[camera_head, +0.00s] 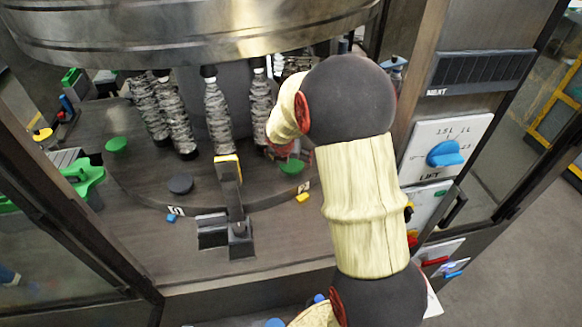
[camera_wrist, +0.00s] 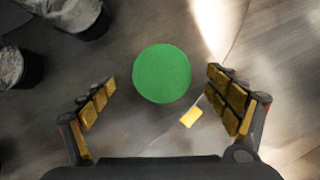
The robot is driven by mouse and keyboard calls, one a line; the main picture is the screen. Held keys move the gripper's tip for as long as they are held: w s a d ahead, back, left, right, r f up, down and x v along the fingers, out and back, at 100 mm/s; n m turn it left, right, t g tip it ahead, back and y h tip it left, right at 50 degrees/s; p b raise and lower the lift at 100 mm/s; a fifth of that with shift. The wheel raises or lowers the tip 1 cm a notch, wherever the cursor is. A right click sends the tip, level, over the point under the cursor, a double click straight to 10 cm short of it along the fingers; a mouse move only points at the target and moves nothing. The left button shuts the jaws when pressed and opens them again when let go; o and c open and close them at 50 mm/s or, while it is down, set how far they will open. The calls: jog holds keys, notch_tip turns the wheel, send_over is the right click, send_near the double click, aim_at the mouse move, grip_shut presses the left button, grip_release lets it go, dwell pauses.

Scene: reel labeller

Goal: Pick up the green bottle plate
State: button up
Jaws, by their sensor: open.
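A round green bottle plate (camera_wrist: 161,74) lies flat on the grey deck, between and just beyond my fingertips in the wrist view. In the head view a green plate (camera_head: 292,167) shows beside my gripper, partly hidden by it. My gripper (camera_wrist: 160,96) is open and empty, one finger on each side of the plate's line and apart from it. In the head view my gripper (camera_head: 282,152) is mostly hidden behind my arm. Another green disc (camera_head: 117,145) sits at the left of the deck.
Several ribbed columns (camera_head: 218,118) stand behind the plate under the metal drum (camera_head: 190,35). A dark disc (camera_head: 180,184), a yellow block (camera_head: 303,197) and a post with a yellow top (camera_head: 229,190) are nearby. A control panel (camera_head: 435,150) with a blue knob stands at right.

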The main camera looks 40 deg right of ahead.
aim_at(291, 164)
jog(key=b+x, duration=0.1)
jog(key=x, duration=0.3)
jog(key=shift+d+f, duration=0.15)
jog(key=shift+f, duration=0.25)
jog(key=shift+r, duration=0.1)
jog(key=shift+c, duration=0.5)
jog(key=c, duration=1.3)
